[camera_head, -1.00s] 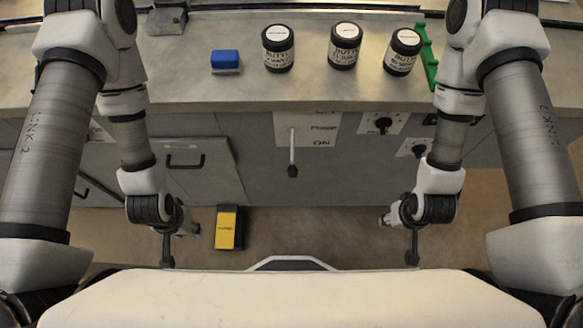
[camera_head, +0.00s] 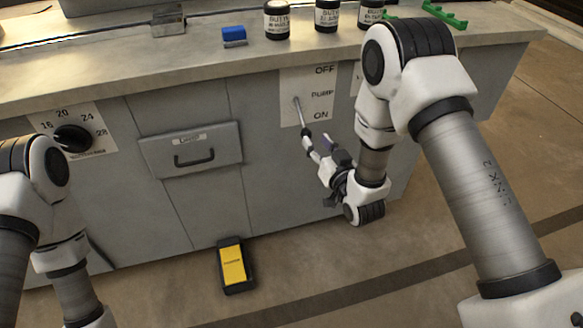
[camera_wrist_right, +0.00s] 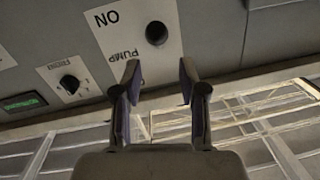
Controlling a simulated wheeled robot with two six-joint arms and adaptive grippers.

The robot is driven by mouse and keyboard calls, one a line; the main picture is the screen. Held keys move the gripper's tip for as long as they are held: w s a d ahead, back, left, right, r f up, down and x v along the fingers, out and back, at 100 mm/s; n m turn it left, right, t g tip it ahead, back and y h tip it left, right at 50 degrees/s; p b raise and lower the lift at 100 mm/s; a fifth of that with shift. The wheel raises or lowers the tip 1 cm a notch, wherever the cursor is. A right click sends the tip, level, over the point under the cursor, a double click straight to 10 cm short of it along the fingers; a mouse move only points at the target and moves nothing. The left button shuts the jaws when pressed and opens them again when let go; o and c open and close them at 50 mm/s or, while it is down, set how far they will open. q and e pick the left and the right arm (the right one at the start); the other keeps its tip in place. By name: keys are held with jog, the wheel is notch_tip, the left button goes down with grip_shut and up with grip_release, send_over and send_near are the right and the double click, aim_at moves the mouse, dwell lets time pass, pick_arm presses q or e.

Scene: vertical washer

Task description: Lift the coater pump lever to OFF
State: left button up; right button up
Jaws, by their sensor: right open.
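The pump lever (camera_head: 298,108) is a thin rod on a white plate (camera_head: 289,81) marked OFF at the top, PUMP in the middle and ON at the bottom. It points down toward ON. In the right wrist view its round black knob (camera_wrist_right: 156,33) shows beside the upside-down ON lettering. My right gripper (camera_head: 316,140) is open near the lever's lower end. In the right wrist view its two fingers (camera_wrist_right: 160,75) are apart and empty, with the knob ahead of the gap between them. My left gripper is outside the views.
A drawer (camera_head: 190,150) and a dial (camera_head: 73,138) are on the cabinet front. Jars (camera_head: 277,20), a blue block (camera_head: 234,34) and a green rack (camera_head: 444,14) are on the counter (camera_head: 200,56). A yellow-black item (camera_head: 233,266) lies on the floor.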

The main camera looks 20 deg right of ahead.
aim_at(306, 131)
jog(key=shift+w+f+t+b, duration=0.3)
jog(key=shift+w+f+b, duration=0.6)
jog(key=shift+b, duration=0.15)
jog(key=shift+w+r, duration=0.15)
jog(key=shift+w, duration=0.15)
jog(key=w, duration=0.4)
jog(key=w+a, duration=0.1)
jog(key=w, duration=0.1)
jog(key=shift+w+r+b, duration=0.15)
jog(key=shift+w+b, duration=0.15)
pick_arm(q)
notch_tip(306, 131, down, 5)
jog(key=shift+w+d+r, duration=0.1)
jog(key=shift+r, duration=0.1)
pick_arm(e)
jog(key=shift+c, duration=0.4)
grip_shut()
